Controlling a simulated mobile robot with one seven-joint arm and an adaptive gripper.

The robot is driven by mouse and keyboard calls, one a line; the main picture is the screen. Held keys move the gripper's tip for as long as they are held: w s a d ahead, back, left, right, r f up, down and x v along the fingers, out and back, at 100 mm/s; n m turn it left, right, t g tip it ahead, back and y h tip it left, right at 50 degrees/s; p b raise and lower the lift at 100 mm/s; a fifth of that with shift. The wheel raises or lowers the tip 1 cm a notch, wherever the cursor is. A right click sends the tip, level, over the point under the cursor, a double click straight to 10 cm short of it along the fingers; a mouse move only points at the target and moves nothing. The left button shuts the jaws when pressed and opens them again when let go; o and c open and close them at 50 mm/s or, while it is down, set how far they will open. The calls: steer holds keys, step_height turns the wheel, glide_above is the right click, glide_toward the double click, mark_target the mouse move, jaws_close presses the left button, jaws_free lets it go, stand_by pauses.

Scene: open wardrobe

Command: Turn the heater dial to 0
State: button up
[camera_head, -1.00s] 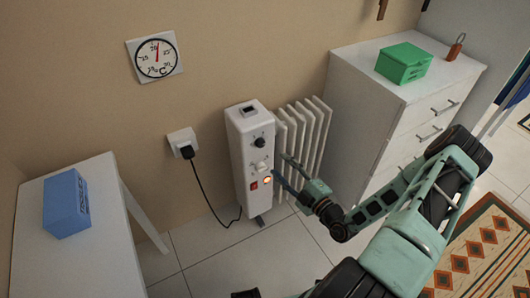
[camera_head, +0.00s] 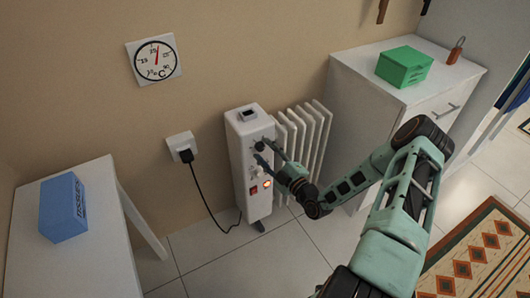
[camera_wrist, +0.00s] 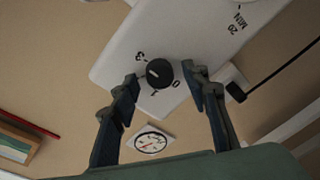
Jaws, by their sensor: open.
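The white heater (camera_head: 246,165) stands against the wall, its front panel facing my arm. Its black dial (camera_head: 260,146) is high on the panel; in the wrist view the dial (camera_wrist: 159,73) has a pale pointer mark and printed numbers around it, with 0 at its lower right. My gripper (camera_head: 268,153) is at the panel, its fingers by the dial. In the wrist view my gripper (camera_wrist: 160,82) is open, one finger on each side of the dial, with gaps showing. The lower knob and a lit orange lamp (camera_head: 267,184) sit below the dial.
A white table with a blue tissue box (camera_head: 63,206) stands at left. A white drawer unit (camera_head: 375,110) with a green box (camera_head: 404,64) stands at right. A black cord runs from the wall socket (camera_head: 182,145). A thermometer (camera_head: 154,60) hangs above.

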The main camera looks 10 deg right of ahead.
steer(key=shift+c, duration=0.6)
jaws_close()
